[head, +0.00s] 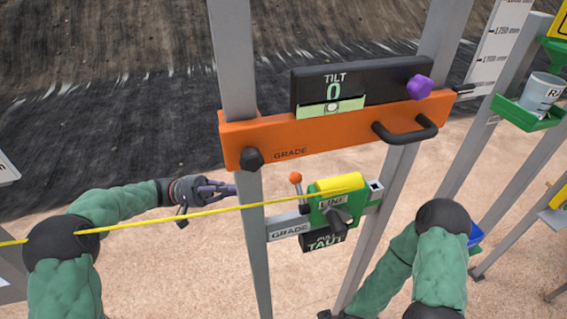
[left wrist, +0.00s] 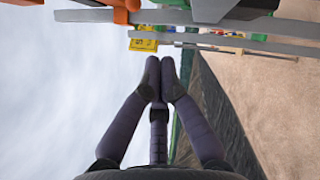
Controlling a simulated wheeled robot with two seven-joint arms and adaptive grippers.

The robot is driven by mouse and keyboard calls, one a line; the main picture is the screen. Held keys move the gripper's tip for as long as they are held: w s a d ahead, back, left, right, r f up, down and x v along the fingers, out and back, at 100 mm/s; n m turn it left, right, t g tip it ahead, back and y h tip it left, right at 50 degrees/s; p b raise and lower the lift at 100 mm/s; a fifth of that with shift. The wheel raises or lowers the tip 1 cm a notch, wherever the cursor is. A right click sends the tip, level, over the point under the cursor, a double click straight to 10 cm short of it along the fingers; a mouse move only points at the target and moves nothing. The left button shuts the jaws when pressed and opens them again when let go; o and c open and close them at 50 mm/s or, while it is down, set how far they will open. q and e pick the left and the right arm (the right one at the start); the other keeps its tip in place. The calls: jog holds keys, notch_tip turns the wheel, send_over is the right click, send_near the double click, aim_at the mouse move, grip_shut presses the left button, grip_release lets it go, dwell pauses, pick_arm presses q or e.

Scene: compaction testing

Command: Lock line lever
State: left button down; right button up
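The line lever is a short stem with an orange ball knob (head: 296,178), standing upright at the left side of the green LINE block (head: 322,208). The block sits on a grey rail marked GRADE, and a yellow line (head: 150,220) runs from it to the left. My left gripper (head: 234,190) is left of the near post, apart from the lever, with its fingers pointing right. In the left wrist view its fingertips (left wrist: 160,70) are together with nothing seen between them. My right gripper is mostly cut off at the bottom edge of the head view; its fingers cannot be made out.
The grey left post (head: 238,90) stands between my left gripper and the lever. An orange GRADE bar (head: 330,128) with a black handle crosses above, under the TILT box (head: 360,82). A black PULL TAUT plate (head: 322,240) hangs below the block.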

pick_arm(q)
notch_tip(320, 180, up, 3)
jog(key=s+a+n+h, duration=0.1)
jog(key=p, duration=0.4)
send_near(300, 193)
jog(key=w+d+r, duration=0.3)
jog(key=d+r, duration=0.1)
jog(key=shift+s+d+f+g, duration=0.2)
jog(key=shift+g, duration=0.1)
pick_arm(e)
jog(key=r, duration=0.4)
jog(key=shift+s+d+r, duration=0.2)
jog(key=shift+r, duration=0.05)
pick_arm(q)
jog(key=shift+d, duration=0.1)
